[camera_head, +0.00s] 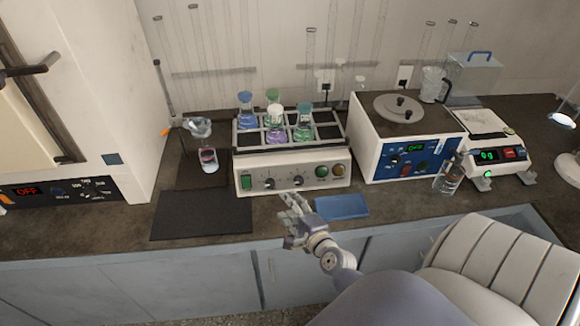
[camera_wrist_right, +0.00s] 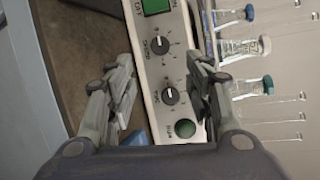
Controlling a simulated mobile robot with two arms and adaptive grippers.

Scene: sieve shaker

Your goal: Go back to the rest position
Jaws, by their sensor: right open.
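My right gripper (camera_head: 291,205) is open and empty. It hangs over the front edge of the bench, just in front of the shaker (camera_head: 293,176). In the right wrist view the two fingers are spread apart (camera_wrist_right: 160,85), with the shaker's front panel (camera_wrist_right: 165,60) and its knobs seen between and beyond them. The shaker's rack holds several flasks with blue, green and white caps, among them a purple-filled one (camera_head: 276,135). My left gripper is not in view.
A dark mat (camera_head: 200,215) and a blue pad (camera_head: 341,206) lie at the bench front. A white centrifuge-like box (camera_head: 400,135), a balance (camera_head: 495,150) and a small bottle (camera_head: 448,177) stand right. An oven (camera_head: 70,110) stands left. A flask with pinkish liquid (camera_head: 208,158) stands beside it.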

